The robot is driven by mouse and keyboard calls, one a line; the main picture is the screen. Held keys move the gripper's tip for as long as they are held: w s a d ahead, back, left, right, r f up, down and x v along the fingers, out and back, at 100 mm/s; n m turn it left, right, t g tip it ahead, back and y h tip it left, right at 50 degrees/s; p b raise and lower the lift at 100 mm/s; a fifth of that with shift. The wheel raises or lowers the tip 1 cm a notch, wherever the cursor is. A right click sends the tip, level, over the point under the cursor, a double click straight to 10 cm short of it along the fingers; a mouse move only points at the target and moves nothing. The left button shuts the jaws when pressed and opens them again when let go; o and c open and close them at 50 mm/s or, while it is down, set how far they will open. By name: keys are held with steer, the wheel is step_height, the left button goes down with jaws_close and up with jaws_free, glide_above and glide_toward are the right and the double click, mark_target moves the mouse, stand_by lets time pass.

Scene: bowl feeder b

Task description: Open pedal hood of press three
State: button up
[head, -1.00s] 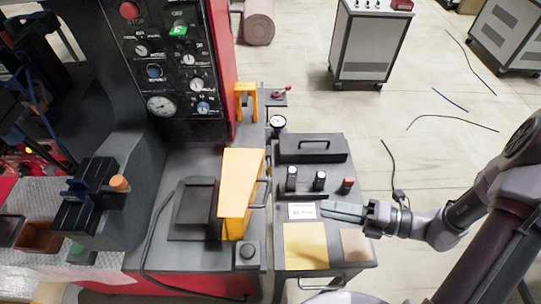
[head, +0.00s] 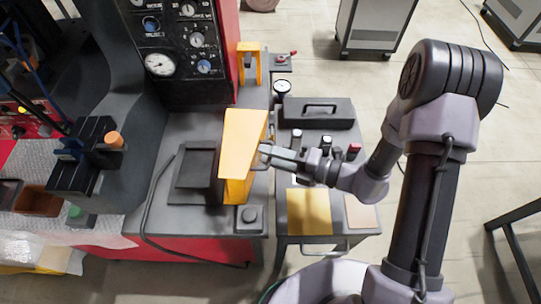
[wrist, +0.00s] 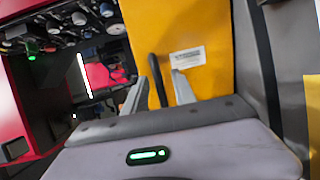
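The yellow pedal hood (head: 240,142) stands on the grey press bed, its tall yellow side facing my arm. In the wrist view the hood (wrist: 200,30) fills the upper middle and carries a small white label. A dark bar handle (wrist: 157,80) on it shows between my fingers. My gripper (head: 265,152) is at the hood's right side, over the handle, which it mostly hides in the head view. In the wrist view my gripper (wrist: 162,88) is open, one finger on each side of the handle, with gaps visible. Whether the hood is latched cannot be seen.
A control panel with gauges (head: 160,64) rises behind the hood. A small side table to the right bears a black handled box (head: 318,112), several knobs and a yellow sheet (head: 309,212). A yellow bracket (head: 250,62) stands behind. A black cable curves left of the hood.

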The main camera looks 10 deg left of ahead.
jaws_close()
stand_by(1.4)
